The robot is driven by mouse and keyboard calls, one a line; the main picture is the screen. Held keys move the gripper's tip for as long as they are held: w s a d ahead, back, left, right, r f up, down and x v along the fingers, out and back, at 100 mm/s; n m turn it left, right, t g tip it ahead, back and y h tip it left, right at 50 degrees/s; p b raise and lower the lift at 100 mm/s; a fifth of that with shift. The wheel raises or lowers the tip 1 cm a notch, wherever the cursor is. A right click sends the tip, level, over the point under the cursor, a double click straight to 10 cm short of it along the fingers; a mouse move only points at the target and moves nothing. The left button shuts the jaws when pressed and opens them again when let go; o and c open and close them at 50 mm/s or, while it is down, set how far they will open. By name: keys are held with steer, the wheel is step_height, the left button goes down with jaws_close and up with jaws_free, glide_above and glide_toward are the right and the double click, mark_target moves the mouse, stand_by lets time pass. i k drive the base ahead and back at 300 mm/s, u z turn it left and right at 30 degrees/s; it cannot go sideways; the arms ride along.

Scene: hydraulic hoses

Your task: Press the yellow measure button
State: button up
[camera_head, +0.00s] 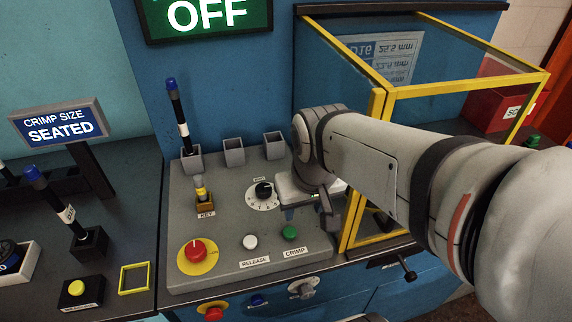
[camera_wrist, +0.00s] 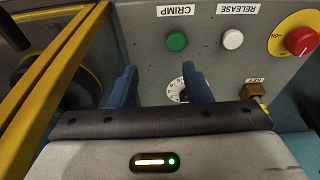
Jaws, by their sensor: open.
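A yellow button (camera_head: 76,288) sits on a small dark box at the lower left of the head view, on the dark bench. Its label is too small to read, and it is not in the wrist view. My gripper (camera_head: 308,212) is over the right part of the grey control panel (camera_head: 222,272), well to the right of the yellow button. In the wrist view my gripper (camera_wrist: 161,82) shows two blue fingers apart with nothing held between them. The dial (camera_wrist: 175,88) is partly hidden behind a finger.
The panel has a red emergency button (camera_head: 198,250), a white release button (camera_head: 250,242), a green crimp button (camera_head: 289,232) and a key (camera_head: 203,194). A yellow-framed guard (camera_head: 376,120) stands right. Near the yellow button are a yellow square frame (camera_head: 134,278), a hose holder (camera_head: 89,243) and a "SEATED" sign (camera_head: 60,126).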

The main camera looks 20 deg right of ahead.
mark_target(77, 287)
steer(key=z, duration=0.05)
steer(key=k, duration=0.5)
steer(key=u, duration=1.45)
